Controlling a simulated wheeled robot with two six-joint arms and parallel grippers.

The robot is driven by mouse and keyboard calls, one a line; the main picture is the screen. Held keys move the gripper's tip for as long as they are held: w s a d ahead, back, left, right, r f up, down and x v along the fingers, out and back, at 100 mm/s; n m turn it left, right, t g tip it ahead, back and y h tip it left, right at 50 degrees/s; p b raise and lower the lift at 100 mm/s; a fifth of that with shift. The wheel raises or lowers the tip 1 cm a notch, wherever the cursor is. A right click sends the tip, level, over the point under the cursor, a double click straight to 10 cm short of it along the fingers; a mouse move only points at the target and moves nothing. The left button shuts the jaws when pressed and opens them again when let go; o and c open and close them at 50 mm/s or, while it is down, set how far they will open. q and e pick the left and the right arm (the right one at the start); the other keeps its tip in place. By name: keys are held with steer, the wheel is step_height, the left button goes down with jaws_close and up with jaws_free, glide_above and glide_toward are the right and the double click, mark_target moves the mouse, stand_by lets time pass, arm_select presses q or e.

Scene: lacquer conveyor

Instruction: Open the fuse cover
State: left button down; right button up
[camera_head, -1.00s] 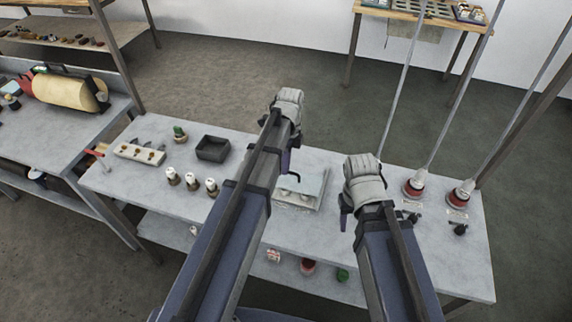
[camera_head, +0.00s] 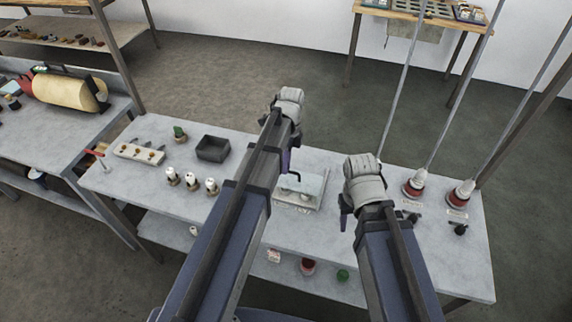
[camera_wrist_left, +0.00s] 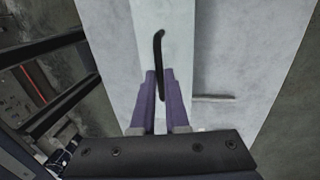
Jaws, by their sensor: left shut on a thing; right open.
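The fuse box (camera_head: 303,206) sits on the grey bench, with a pale see-through cover (camera_head: 312,183) on it. The cover also shows in the left wrist view as a pale panel (camera_wrist_left: 183,30). My left gripper (camera_head: 286,163) is above the box's left side, partly hidden by my arm. In the left wrist view, its purple fingers (camera_wrist_left: 160,80) are shut on the cover's dark bent handle (camera_wrist_left: 157,45). I cannot tell exactly how far the cover is tilted. My right gripper (camera_head: 345,218) is open and empty over the bench, right of the fuse box.
A dark open tray (camera_head: 213,149), several white fuses (camera_head: 191,181) and a pale block with knobs (camera_head: 139,153) stand on the left. Two red-based devices with rods (camera_head: 414,186) stand on the right. The bench (camera_head: 128,187) has free room at its front left.

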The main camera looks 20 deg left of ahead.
arm_select(q)
steer(key=w, duration=1)
steer(key=shift+w+d, duration=0.15)
steer(key=shift+w, duration=0.1)
steer(key=c, duration=0.9)
jaws_free()
steer(key=shift+r, duration=0.15)
steer(key=r+p, duration=0.2)
steer(key=w+r+p, duration=0.1)
steer(key=r+p, duration=0.4)
steer(key=shift+w+r+p, duration=0.2)
steer(key=shift+w+p, duration=0.05)
steer(key=shift+p, duration=0.1)
